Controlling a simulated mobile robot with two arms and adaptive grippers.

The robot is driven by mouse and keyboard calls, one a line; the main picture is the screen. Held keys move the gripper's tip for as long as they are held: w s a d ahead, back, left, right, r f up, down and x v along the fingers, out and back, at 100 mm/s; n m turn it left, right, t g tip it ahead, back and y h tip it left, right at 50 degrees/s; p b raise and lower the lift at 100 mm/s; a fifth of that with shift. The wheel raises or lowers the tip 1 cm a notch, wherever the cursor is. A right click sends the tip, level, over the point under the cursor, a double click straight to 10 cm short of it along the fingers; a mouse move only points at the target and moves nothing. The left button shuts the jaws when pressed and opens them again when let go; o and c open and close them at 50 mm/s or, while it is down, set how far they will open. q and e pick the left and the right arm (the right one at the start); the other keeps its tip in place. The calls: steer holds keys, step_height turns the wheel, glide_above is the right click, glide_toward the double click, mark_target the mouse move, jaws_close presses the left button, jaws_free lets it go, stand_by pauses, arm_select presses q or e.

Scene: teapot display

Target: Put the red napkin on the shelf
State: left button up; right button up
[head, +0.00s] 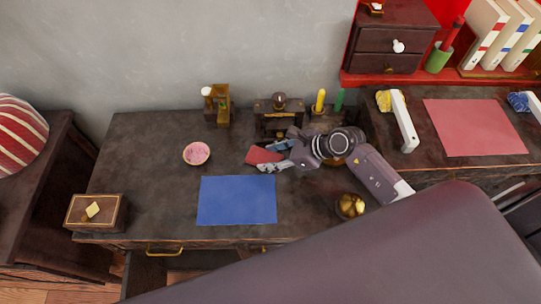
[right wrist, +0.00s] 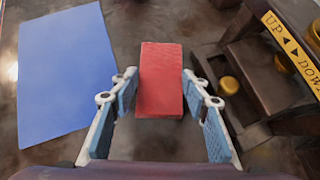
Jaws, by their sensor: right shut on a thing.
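The red napkin (head: 262,155) looks like a folded red rectangle. In the right wrist view the napkin (right wrist: 161,70) lies between the two finger pads of my right gripper (right wrist: 158,82). My right gripper (head: 277,160) is shut on it, over the dark desk behind the blue mat. A small dark wooden stand with shelf-like levels (head: 270,106) is at the back of the desk, just behind the gripper. In the right wrist view this stand (right wrist: 245,65) is right of the napkin, with gold knobs and an "UP DOWN" sign. My left gripper is out of view.
A blue mat (head: 237,200) lies on the desk, with a pink-filled bowl (head: 196,153) to its left and a gold round object (head: 350,205) to its right. A wooden box (head: 95,212) is at the left corner. A red wall shelf (head: 400,79) with drawers and books is at upper right.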

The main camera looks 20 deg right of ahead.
steer(key=shift+f, duration=0.2)
steer(key=o, duration=1)
steer(key=shift+r, duration=0.1)
steer(key=shift+c, duration=0.2)
